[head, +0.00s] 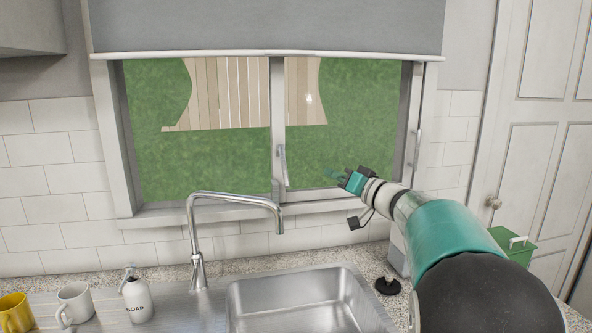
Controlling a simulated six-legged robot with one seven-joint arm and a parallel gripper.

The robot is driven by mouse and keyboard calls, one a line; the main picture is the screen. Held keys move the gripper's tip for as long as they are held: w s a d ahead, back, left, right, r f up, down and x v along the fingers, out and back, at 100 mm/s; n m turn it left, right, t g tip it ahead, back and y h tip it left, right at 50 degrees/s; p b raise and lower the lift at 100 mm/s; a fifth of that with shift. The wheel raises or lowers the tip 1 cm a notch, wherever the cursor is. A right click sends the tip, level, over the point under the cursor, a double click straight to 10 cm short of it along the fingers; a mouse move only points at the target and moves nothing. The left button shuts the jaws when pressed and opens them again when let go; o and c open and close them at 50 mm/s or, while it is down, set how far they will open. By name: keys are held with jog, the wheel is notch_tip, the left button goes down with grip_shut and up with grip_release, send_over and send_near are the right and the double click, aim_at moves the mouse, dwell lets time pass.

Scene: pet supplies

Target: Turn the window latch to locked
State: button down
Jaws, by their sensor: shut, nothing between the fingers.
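The window (200,165) is above the sink, with a grey centre frame post. A slim metal latch handle (283,166) sits on that post and hangs roughly downward, tilted slightly. My gripper (332,174) is to the right of the latch, in front of the right pane, apart from it in the picture. How far the gripper is from the glass is hard to tell.
A tall chrome tap (235,198) rises below and left of the latch, over a steel sink (295,300). A grey blind (265,28) hangs above. A soap bottle (137,298), a white mug (75,303) and a yellow mug (15,312) stand at left. A green bin (512,250) is at right.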

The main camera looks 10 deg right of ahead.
send_near(285, 164)
jog(key=d+r+x, duration=0.1)
jog(key=x, duration=0.4)
jog(key=shift+w+a+f, duration=0.35)
jog(key=shift+a+f, duration=0.1)
jog(key=shift+a, duration=0.15)
